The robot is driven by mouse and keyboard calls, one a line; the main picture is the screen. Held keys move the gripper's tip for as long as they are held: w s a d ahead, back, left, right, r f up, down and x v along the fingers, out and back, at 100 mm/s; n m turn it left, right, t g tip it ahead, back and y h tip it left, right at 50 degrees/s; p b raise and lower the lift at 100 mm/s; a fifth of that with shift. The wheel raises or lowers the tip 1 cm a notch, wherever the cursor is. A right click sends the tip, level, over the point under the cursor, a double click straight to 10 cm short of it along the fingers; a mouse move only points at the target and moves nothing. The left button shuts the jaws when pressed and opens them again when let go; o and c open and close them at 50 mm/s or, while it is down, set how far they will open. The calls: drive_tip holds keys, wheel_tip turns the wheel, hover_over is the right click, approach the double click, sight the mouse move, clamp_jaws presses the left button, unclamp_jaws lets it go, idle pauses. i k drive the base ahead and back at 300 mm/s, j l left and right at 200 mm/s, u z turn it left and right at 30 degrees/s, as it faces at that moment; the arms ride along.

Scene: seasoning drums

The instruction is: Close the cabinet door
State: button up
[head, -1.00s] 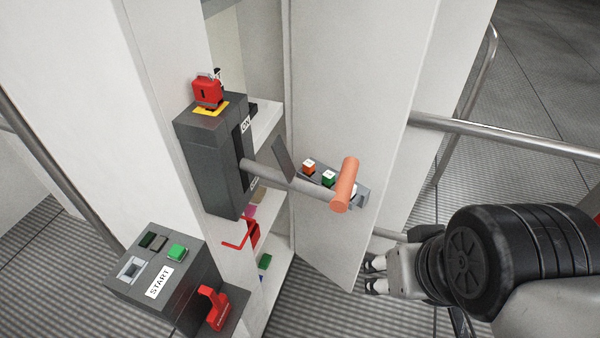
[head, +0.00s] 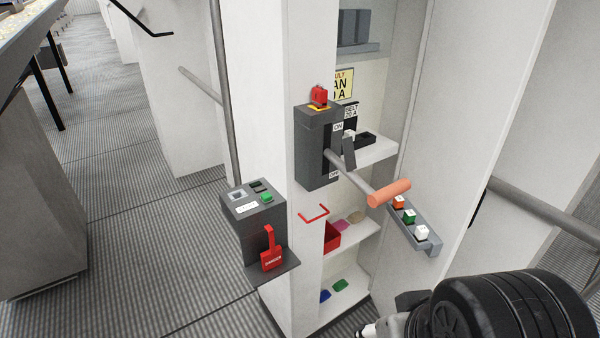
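The cabinet door (head: 470,120) is a tall white panel on the right of the open cabinet. It stands open, and the shelves inside the cabinet (head: 365,240) show to its left. My gripper (head: 364,331) is at the bottom edge of the head view, near the low end of the door. Only a small pale part of its fingers shows. I cannot tell whether they are open or touching the door. My dark wrist hides the door's lower right part.
A strip with coloured buttons (head: 416,232) is by the door's inner face. A control box (head: 252,220) with a red tag stands left. Floor is clear at far left.

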sight(481, 55)
drive_tip(key=i+l, duration=0.1)
drive_tip(key=l, duration=0.25)
drive_tip(key=i+l+z, duration=0.1)
drive_tip(key=l, duration=0.25)
drive_tip(key=i+l, duration=0.15)
drive_tip(key=l, duration=0.15)
drive_tip(key=i+l, duration=0.15)
drive_tip(key=l, duration=0.2)
drive_tip(key=i+l+z, duration=0.1)
drive_tip(key=l, duration=0.25)
